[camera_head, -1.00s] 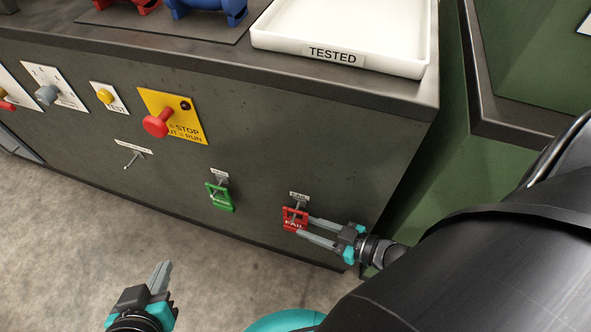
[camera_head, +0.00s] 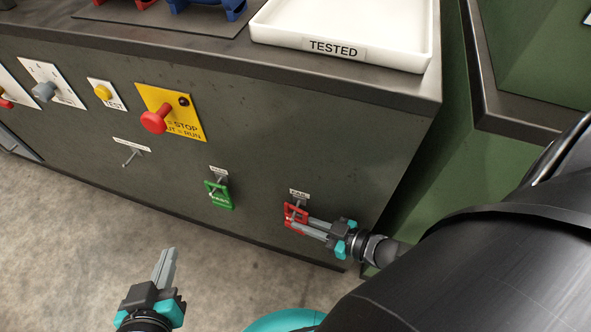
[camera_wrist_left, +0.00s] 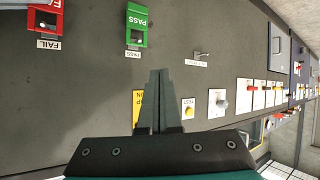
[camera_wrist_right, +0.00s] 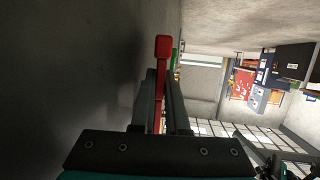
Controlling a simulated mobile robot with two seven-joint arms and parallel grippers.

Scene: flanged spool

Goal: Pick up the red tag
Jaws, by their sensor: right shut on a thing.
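The red tag (camera_head: 294,216) hangs on a hook under a FAIL label on the front of the dark bench. My right gripper (camera_head: 303,225) is shut on the tag's right part, with its fingers one on each face. In the right wrist view the red tag (camera_wrist_right: 162,75) shows edge-on between the fingers (camera_wrist_right: 162,95). The green PASS tag (camera_head: 218,195) hangs on its own hook to the left. It also shows in the left wrist view (camera_wrist_left: 137,27). My left gripper (camera_head: 168,262) is away from the bench front, its fingers close together, holding nothing visible.
A red stop knob (camera_head: 154,121) on a yellow plate sticks out of the bench front. An empty hook (camera_head: 130,158) is left of the green tag. A white TESTED tray (camera_head: 345,65) stands on the bench top. The floor at the left is clear.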

